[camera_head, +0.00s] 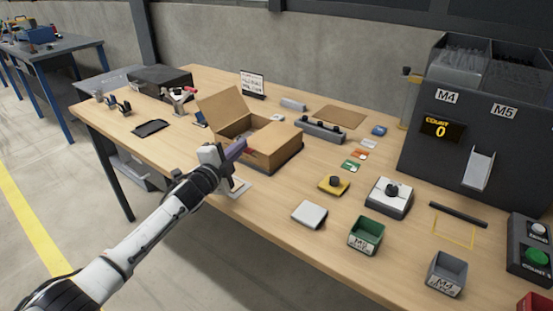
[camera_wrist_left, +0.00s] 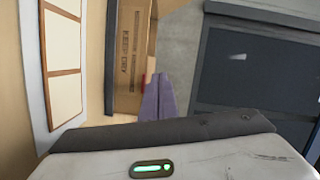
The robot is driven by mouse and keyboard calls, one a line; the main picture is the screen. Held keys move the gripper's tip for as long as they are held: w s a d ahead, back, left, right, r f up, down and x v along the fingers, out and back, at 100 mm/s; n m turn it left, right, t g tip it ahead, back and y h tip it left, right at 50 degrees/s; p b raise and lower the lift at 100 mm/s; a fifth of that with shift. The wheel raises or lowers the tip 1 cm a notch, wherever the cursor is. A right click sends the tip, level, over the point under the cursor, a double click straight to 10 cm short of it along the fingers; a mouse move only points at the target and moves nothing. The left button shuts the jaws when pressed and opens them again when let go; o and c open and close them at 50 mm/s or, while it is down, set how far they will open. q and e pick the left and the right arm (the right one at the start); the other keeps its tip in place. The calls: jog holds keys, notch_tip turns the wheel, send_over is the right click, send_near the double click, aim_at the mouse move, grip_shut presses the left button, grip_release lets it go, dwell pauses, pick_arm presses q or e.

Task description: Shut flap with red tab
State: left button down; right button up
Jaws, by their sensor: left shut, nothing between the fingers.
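A brown cardboard box (camera_head: 283,142) stands on the workbench. One flap (camera_head: 222,110) stands raised and leans outward at its left side. The right part of its top is covered by cardboard, and the dark opening shows between. My left gripper (camera_head: 240,144) is at the near left side of the box; its purple fingers are together and empty. In the left wrist view the fingers (camera_wrist_left: 158,98) point at printed cardboard (camera_wrist_left: 131,45). A small red piece (camera_wrist_left: 143,78) shows beside the fingertips, possibly the tab, partly hidden. I cannot tell whether the fingers touch it. My right gripper is not in view.
A dark bar with knobs (camera_head: 321,130) lies behind the box. A yellow block with a knob (camera_head: 333,185) and a white box (camera_head: 309,214) lie to the right. A red-handled clamp (camera_head: 180,100) stands to the left.

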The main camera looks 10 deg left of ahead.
pick_arm(q)
jog(key=shift+a+f+n, duration=0.15)
jog(key=shift+f+n, duration=0.1)
jog(key=shift+n, duration=0.25)
dwell(0.3)
